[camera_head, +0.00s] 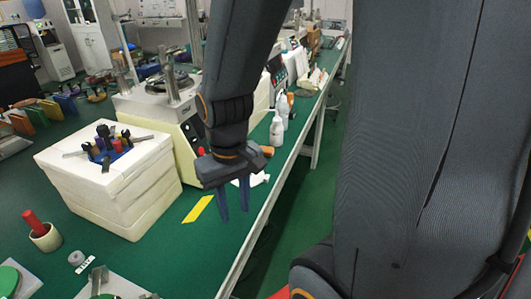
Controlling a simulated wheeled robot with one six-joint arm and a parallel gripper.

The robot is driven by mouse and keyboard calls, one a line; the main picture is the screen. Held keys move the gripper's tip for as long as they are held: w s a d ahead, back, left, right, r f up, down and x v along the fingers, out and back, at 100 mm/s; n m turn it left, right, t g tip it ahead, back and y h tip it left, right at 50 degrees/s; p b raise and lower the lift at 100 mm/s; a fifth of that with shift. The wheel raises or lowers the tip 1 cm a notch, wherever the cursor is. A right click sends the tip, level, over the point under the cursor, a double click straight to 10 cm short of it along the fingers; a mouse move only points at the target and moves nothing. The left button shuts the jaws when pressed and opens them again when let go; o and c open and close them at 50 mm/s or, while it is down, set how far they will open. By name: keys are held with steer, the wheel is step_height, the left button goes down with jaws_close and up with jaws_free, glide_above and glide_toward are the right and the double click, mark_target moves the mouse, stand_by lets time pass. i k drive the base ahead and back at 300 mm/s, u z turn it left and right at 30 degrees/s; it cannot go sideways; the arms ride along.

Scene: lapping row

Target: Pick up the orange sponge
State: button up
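I cannot make out an orange sponge for certain. A small orange item (290,98) shows beside the white bottles, partly hidden and too small to name. My gripper (234,212) hangs fingers-down over the green bench near its right edge. Its two blue fingers are apart with nothing between them. It is to the right of the white foam block and just right of a yellow strip (198,208) on the bench. My arm hides part of the bench behind it.
The white block (112,205) holds several tools. A cream lapping machine (160,105) stands behind it, with white bottles (277,130) to its right. A red-handled tool in a cup (42,236) stands front left. Green bench surface is clear around the yellow strip.

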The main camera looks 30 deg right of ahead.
mark_target(268, 152)
steer(key=u, duration=0.45)
steer(key=k, duration=1.1)
steer(key=z, duration=0.55)
steer(key=i, duration=1.55)
steer(key=u, duration=0.55)
